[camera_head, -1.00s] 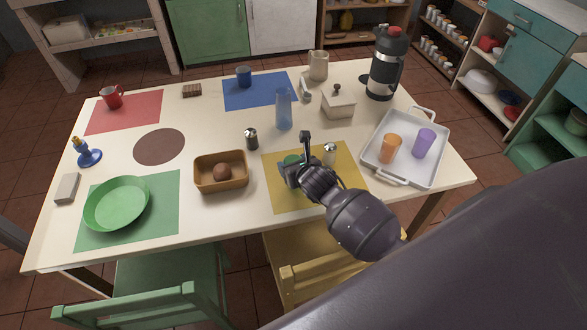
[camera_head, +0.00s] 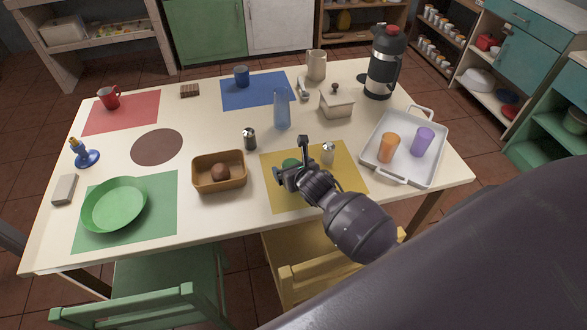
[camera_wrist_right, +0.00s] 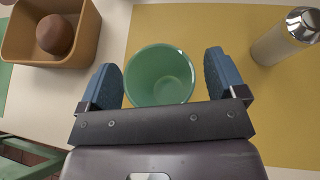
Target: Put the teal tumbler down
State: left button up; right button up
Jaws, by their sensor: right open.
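The teal tumbler (camera_head: 291,163) stands on the yellow mat (camera_head: 344,191), mostly hidden by my right gripper in the head view. In the right wrist view the tumbler (camera_wrist_right: 160,78) is seen from above, open and empty, between the two blue-padded fingers. My right gripper (camera_head: 292,164) is open around it; the wrist view shows the gripper (camera_wrist_right: 161,77) with a gap on each side of the tumbler. My left gripper is not in view.
A metal-topped shaker (camera_head: 328,153) stands close to the right of the tumbler. A brown basket (camera_head: 206,187) with a round brown item is to the left. A white tray (camera_head: 428,173) with orange and purple cups is at the right. A blue glass (camera_head: 282,110) stands behind.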

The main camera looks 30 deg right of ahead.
jog(key=shift+r, duration=0.2)
jog(key=shift+s+r, duration=0.1)
jog(key=shift+s, duration=0.25)
jog(key=p+v, duration=0.2)
jog(key=v, duration=0.9)
jog(key=s+f+m, duration=0.1)
jog(key=s+m, duration=0.4)
jog(key=m, duration=0.6)
jog(key=s+f+m, duration=0.2)
jog(key=s+m, duration=0.2)
jog(key=m, duration=0.8)
jog(key=s+f+m, duration=0.2)
jog(key=s+m, duration=0.3)
jog(key=m, duration=0.6)
jog(key=shift+s+d+f, duration=0.1)
jog(key=shift+s+d, duration=0.1)
jog(key=shift+s, duration=0.1)
